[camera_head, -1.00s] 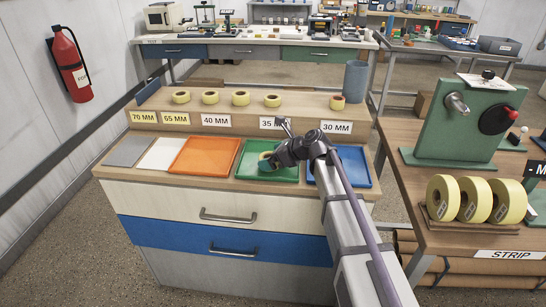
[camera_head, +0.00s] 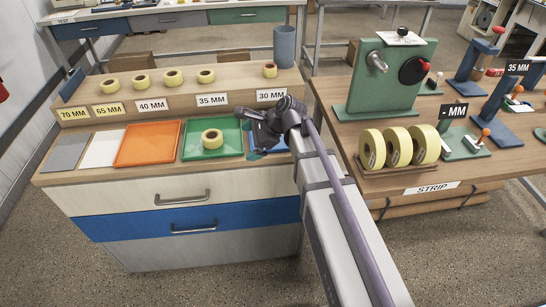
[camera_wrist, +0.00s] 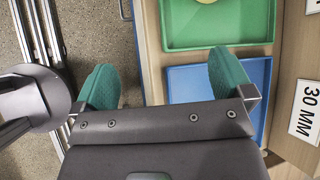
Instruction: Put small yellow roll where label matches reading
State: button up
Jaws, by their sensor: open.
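A small yellow roll (camera_head: 212,138) lies flat in the green tray (camera_head: 190,152), in front of the 35 MM label (camera_head: 211,99); only its edge shows at the top of the wrist view (camera_wrist: 205,1). My gripper (camera_head: 256,146) is to the right of this roll, apart from it, over the blue tray. In the wrist view, its teal fingers (camera_wrist: 165,80) are wide apart with nothing between them. The blue tray (camera_wrist: 190,85) shows beside and beyond the fingers. A gauge sign (camera_head: 517,68) at the far right reads 35 MM; a nearer sign (camera_head: 455,110) shows only MM.
Orange (camera_head: 148,144), white and grey trays are left. Three large rolls (camera_head: 398,146) stand on the right table.

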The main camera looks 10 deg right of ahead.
jog(key=s+d+f+n+g+h, duration=0.1)
jog(key=s+d+f+n+h, duration=0.1)
jog(key=s+d+n, duration=0.3)
jog(key=s+d+f+n+g+h, duration=0.2)
jog(key=s+d+n+h, duration=0.2)
jog(key=s+n, duration=0.8)
jog(key=shift+s+d+f+h, duration=0.15)
jog(key=shift+s+d+h, duration=0.2)
jog(key=shift+h, duration=0.45)
notch_tip(320, 180, up, 3)
jog(key=p, duration=0.3)
jog(key=shift+w+r, duration=0.1)
jog(key=shift+r, duration=0.1)
